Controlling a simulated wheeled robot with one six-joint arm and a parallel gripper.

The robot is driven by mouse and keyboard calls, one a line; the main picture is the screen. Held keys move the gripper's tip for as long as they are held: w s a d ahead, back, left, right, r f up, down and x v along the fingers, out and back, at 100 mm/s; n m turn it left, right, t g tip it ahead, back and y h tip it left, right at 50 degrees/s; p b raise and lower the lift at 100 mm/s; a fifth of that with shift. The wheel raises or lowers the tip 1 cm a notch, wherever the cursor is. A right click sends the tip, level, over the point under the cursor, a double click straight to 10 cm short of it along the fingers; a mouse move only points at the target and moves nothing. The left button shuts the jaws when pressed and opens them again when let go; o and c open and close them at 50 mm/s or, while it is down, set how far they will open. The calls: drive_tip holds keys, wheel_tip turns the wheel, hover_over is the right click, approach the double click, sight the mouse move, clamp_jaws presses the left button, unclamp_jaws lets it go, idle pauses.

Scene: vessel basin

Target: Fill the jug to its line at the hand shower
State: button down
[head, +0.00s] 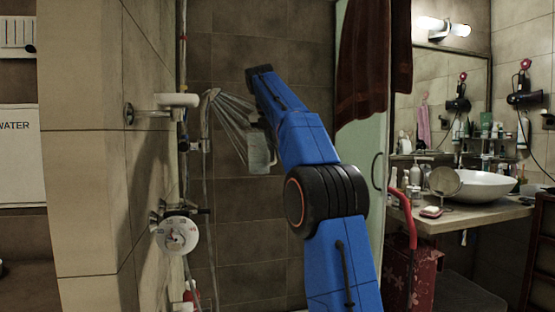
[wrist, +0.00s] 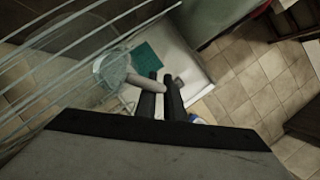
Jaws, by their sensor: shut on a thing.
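A hand shower (head: 211,94) hangs on the wall rail in the head view, and pale streams of water (head: 230,113) fan down to the right from it. The translucent jug (head: 260,155) is at the lower end of the streams. In the wrist view my gripper's two dark fingers (wrist: 160,86) are shut on the jug's handle. The jug's round body (wrist: 110,68) is to their left, and streams cross the view at left. I cannot make out the jug's line or water level. I cannot tell how much of the spray enters it.
A round dial with levers (head: 178,235) is on the wall below the shower. A white wall fitting (head: 178,100) juts out near the shower. At right are a glass panel (head: 358,170), a dark red towel (head: 365,60) and a washbasin (head: 476,186). A green mat (wrist: 147,58) lies below.

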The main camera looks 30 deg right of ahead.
drive_tip(key=s, duration=1.1)
drive_tip(key=shift+d, duration=0.35)
drive_tip(key=shift+w+a, duration=0.2)
drive_tip(key=shift+w, duration=3.05)
drive_tip(key=shift+w+a, duration=0.2)
drive_tip(key=shift+w, duration=3)
drive_tip(key=s, duration=1.3)
drive_tip(key=shift+d, duration=0.45)
